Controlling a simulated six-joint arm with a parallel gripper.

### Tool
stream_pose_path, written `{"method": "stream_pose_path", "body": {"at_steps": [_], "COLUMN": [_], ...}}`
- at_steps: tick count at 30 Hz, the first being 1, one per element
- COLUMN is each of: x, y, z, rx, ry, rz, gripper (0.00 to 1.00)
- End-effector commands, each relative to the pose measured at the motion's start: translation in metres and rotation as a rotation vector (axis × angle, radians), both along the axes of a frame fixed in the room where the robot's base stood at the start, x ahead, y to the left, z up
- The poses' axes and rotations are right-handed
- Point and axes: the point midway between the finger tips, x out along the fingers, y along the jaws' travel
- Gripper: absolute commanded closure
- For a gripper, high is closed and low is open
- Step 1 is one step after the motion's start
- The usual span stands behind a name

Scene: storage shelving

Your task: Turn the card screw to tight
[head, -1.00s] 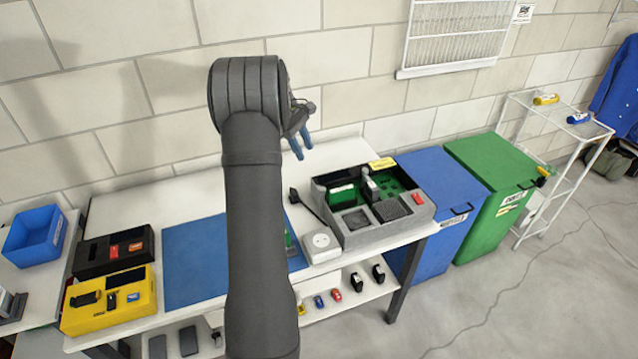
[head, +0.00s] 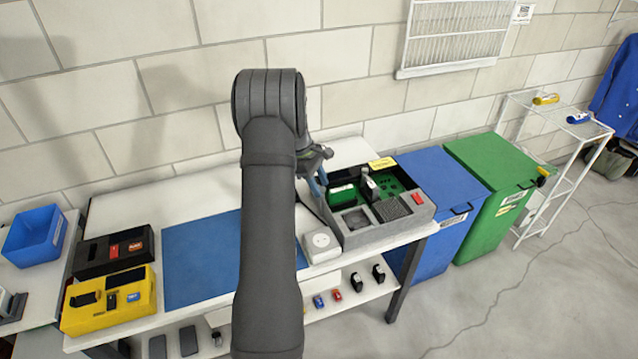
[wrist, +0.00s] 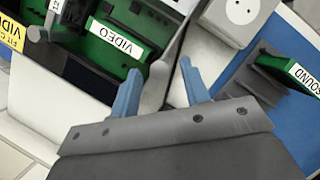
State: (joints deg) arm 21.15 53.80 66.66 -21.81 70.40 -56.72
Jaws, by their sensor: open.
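An open grey case (head: 382,232) stands at the right of the table, with green boards inside. In the wrist view a green card labelled VIDEO (wrist: 118,40) lies along the case. A small dark knob (wrist: 38,34) shows near the card's left end; it may be the card screw, and I cannot tell how far it is turned. My gripper (wrist: 161,68) is open and empty, its two blue fingers apart, above the case's edge. In the head view my gripper (head: 321,180) is partly hidden by my arm, at the case's left side.
A white socket block (head: 320,244) stands left of the case. A green SOUND card (wrist: 300,77) sits in a dark rack by the blue mat (head: 200,255). Blue and green bins stand to the right.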

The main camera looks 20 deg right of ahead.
Motion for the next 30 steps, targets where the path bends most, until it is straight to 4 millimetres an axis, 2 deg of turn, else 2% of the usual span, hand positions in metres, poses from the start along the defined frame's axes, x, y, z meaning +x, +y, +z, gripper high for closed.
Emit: {"method": "stream_pose_path", "body": {"at_steps": [2, 8, 20, 30], "x": [0.0001, 0.0, 0.0007, 0.0022], "y": [0.0001, 0.0, -0.0005, -0.0032], "z": [0.0002, 0.0004, 0.0004, 0.0006], "rx": [0.0, 0.0, 0.001, 0.001], "ry": [0.0, 0.0, 0.0, 0.0], "rz": [0.0, 0.0, -0.059, -0.31], "gripper": [0.6, 0.99, 1.0, 1.0]}}
